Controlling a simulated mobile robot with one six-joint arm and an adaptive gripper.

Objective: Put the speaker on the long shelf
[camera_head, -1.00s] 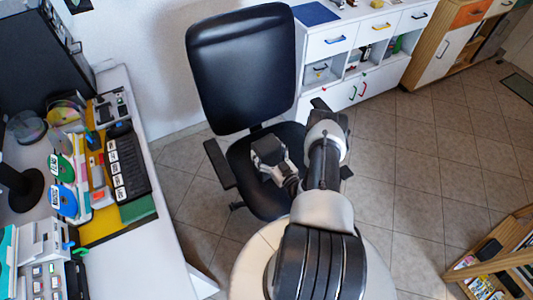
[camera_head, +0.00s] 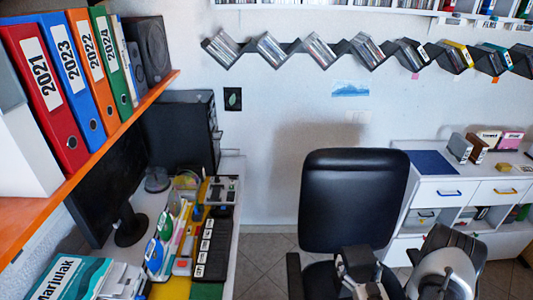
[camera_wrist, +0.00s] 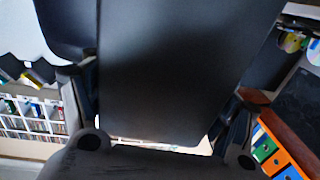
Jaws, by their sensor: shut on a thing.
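My gripper (camera_wrist: 158,118) is shut on a dark box-shaped thing, the speaker (camera_wrist: 165,65), which fills the middle of the wrist view between the two fingers. In the head view my gripper (camera_head: 362,272) is low, in front of the black chair; the details of its grip are too small to tell there. A long orange shelf (camera_head: 105,140) runs along the left wall with binders and dark speakers on it. A long white shelf (camera_head: 395,8) runs along the top of the back wall.
A zigzag disc rack (camera_head: 335,48) hangs on the back wall. The black chair (camera_head: 355,200) stands beyond my arm. A cluttered desk (camera_head: 228,190) with a monitor is at left. A white cabinet (camera_head: 470,190) with small boxes on top is at right.

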